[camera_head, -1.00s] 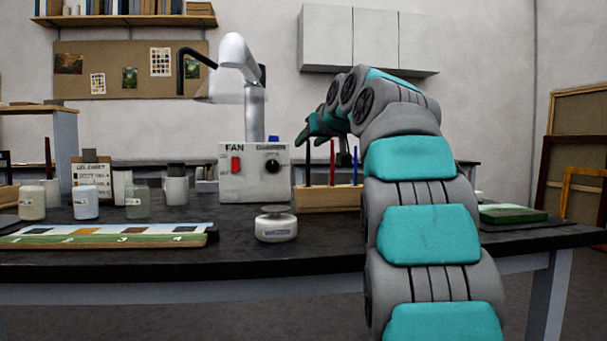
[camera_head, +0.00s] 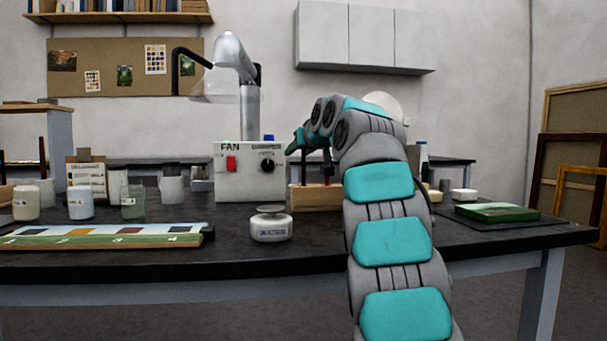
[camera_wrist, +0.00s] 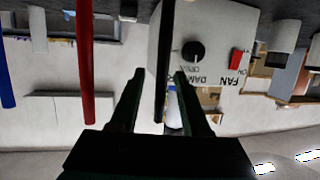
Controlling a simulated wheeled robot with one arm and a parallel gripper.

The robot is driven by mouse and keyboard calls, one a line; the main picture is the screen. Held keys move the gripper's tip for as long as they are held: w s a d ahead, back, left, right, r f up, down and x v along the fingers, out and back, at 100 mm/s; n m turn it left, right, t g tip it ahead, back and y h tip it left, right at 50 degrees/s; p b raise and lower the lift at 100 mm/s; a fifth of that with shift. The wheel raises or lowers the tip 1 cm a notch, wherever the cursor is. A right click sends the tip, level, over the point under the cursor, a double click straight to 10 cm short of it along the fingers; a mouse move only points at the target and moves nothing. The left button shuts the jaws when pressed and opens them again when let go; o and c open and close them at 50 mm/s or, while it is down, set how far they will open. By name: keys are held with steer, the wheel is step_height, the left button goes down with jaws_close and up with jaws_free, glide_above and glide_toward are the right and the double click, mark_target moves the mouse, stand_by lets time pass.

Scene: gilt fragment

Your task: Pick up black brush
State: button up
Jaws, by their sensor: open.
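The black brush shows in the wrist view as a thin dark upright handle (camera_wrist: 162,60). It lies between the two fingers of my open gripper (camera_wrist: 160,74), with a gap visible on each side. Whether the handle is level with the fingertips in depth is hard to tell. In the head view my gripper (camera_head: 311,150) hangs over the wooden brush holder (camera_head: 315,198), and my arm hides part of that holder. A red handle (camera_wrist: 85,65) and a blue handle (camera_wrist: 4,65) stand left of the black one in the wrist view, outside the fingers.
The white fan box (camera_head: 235,185) with its switch and knob stands just left of the holder. A white water pot (camera_head: 271,227) sits in front.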

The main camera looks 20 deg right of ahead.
steer(key=shift+c, duration=0.3)
jaws_close()
stand_by(1.1)
